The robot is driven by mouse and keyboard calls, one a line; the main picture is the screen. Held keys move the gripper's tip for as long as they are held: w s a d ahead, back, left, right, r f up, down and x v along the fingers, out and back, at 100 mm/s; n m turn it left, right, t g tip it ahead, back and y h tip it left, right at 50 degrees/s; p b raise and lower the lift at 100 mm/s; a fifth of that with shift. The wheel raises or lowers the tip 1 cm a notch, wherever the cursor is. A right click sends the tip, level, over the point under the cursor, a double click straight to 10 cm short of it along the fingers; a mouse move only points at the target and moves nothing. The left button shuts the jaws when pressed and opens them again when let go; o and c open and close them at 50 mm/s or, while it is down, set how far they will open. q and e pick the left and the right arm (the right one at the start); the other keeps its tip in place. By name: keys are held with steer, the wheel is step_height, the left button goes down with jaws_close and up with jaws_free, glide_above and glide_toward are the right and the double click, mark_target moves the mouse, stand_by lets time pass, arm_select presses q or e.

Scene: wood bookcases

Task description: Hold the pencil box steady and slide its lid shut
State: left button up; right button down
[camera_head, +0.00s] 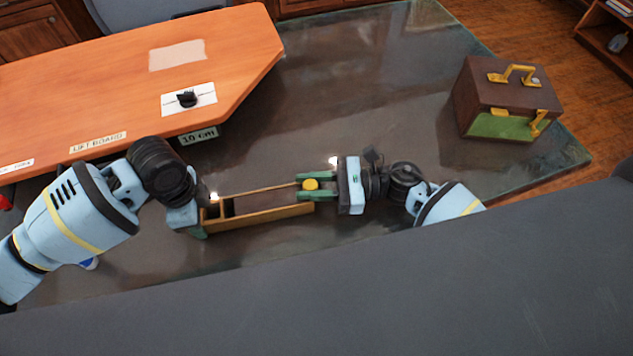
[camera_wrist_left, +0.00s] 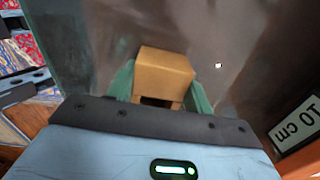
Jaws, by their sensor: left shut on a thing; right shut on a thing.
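The pencil box (camera_head: 258,225) is a long, narrow wooden box lying on the dark glossy table. Its dark brown lid (camera_head: 268,201) covers most of the top, and a short opening shows at the left end. My left gripper (camera_head: 204,218) is shut on the box's left end. In the left wrist view the box's light wood end (camera_wrist_left: 165,68) sits between the green fingers. My right gripper (camera_head: 311,184) is shut on a round yellow knob (camera_head: 310,184) at the lid's right end.
An orange board (camera_head: 110,75) with labels lies at the back left, close behind my left arm. A brown case (camera_head: 505,95) with yellow handles stands at the back right. A grey surface (camera_head: 330,300) fills the front. The table behind the box is clear.

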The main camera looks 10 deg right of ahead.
steer(key=shift+a, duration=1.35)
steer(key=c, duration=1.2)
jaws_free()
steer(key=d, duration=0.4)
steer(key=s+d, duration=0.1)
steer(key=d, duration=0.3)
steer(key=s+d, duration=0.1)
steer(key=d, duration=0.3)
steer(key=shift+s, duration=0.2)
